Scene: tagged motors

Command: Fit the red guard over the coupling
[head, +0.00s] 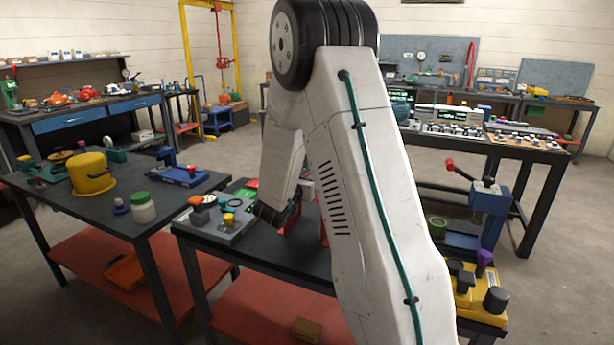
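My own white arm fills the middle of the head view and covers much of the near table (300,262). Red parts (324,233) show in narrow gaps beside the arm, at the middle of the near table. They may belong to the red guard, but too little shows to tell its shape or whether it is lifted. No coupling can be made out. A grey unit (232,228) with orange and yellow parts on it stands left of the arm.
A left table (120,208) holds a yellow pot (91,174), a white jar with a green lid (143,207) and a blue vise (182,176). A blue press (490,205) and a yellow unit (480,297) stand at right. Bare tabletop shows at the near table's front.

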